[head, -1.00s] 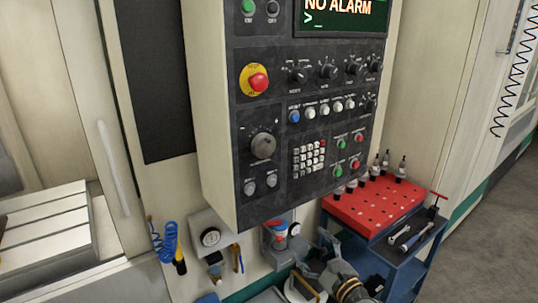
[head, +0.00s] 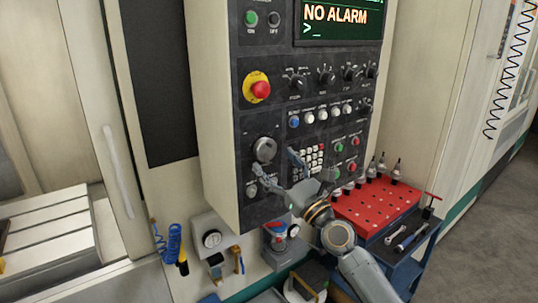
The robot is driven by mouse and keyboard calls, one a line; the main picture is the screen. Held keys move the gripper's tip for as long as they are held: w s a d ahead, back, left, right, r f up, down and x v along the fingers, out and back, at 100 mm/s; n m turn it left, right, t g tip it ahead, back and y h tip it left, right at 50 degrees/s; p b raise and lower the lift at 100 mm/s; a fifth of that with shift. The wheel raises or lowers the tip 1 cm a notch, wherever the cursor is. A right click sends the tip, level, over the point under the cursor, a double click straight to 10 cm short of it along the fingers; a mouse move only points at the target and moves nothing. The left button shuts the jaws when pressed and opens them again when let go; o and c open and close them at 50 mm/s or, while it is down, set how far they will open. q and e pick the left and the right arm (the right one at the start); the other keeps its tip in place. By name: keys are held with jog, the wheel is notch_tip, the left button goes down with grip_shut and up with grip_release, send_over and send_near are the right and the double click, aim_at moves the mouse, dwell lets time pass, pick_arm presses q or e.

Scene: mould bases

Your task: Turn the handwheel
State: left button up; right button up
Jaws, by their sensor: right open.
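The handwheel (head: 265,149) is a round grey knob on the lower left of the dark control panel (head: 245,118). My right gripper (head: 275,162) is in front of the panel, just below and right of the handwheel. Its two fingers are spread open with nothing between them. One fingertip lies just below the knob and the other to its right in the picture; I cannot tell whether either touches it. The gripper covers part of the keypad (head: 316,150) and the panel's lower area. My left gripper is not in view.
A red emergency stop (head: 261,89) on a yellow disc sits above the handwheel. A screen (head: 340,22) reads NO ALARM. A cart with a red tool tray (head: 378,212) stands at lower right.

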aim_at(267, 152)
jog(key=shift+b+x, duration=0.3)
jog(key=shift+x, duration=1.25)
